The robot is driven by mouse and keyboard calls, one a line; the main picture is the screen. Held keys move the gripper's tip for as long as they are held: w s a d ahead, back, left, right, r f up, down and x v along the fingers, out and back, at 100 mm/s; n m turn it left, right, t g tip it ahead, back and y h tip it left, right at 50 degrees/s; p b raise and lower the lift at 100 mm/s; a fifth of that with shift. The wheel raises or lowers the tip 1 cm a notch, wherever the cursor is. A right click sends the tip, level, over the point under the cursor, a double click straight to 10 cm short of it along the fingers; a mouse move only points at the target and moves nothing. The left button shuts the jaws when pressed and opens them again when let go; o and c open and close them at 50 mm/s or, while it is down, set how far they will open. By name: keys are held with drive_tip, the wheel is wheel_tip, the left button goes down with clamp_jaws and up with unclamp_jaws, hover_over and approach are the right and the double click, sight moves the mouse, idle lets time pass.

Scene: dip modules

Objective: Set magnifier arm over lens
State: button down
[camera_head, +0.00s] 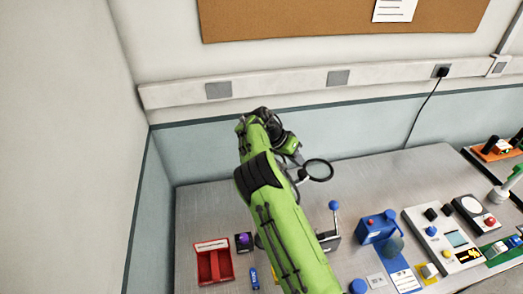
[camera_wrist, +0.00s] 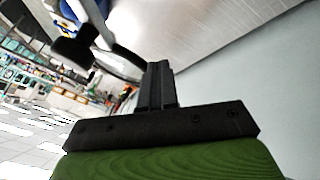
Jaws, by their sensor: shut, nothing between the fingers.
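The magnifier (camera_head: 317,170), a round dark-rimmed glass, shows just right of my green arm in the head view. In the wrist view a dark curved rim (camera_wrist: 122,62) and a black knob (camera_wrist: 72,51) on a pale bar appear to be parts of it. My gripper (camera_wrist: 158,68) is shut and empty, with its fingertips close to the rim; I cannot tell whether they touch. A small dark block with a purple round top (camera_head: 243,241), possibly the lens, sits on the bench left of my arm. My arm hides the magnifier's base and my fingers in the head view.
A red tray (camera_head: 213,264) and a small blue item (camera_head: 254,278) lie left of my arm. A blue-knobbed lever (camera_head: 334,206), a blue box (camera_head: 377,227) and a control panel (camera_head: 443,239) stand to the right. The bench's back middle (camera_head: 385,174) is clear.

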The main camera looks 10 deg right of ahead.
drive_tip(key=s+d+m+g+y+b, duration=0.1)
drive_tip(key=s+d+m+g, duration=0.1)
drive_tip(key=s+d+m, duration=0.3)
drive_tip(key=s+m+g+y, duration=0.1)
drive_tip(key=s+m+g, duration=0.1)
drive_tip(key=s, duration=0.4)
drive_tip(key=s+a+m+g+y+b, duration=0.2)
drive_tip(key=s+m+y+b, duration=0.3)
drive_tip(key=s+m, duration=0.5)
drive_tip(key=shift+s+a+f+g+y+b, duration=0.15)
drive_tip(key=shift+s+a+g+y+b, duration=0.25)
drive_tip(key=shift+s+b, duration=0.95)
drive_tip(key=shift+a, duration=0.1)
drive_tip(key=p+v, duration=1.2)
drive_tip(key=v, duration=0.4)
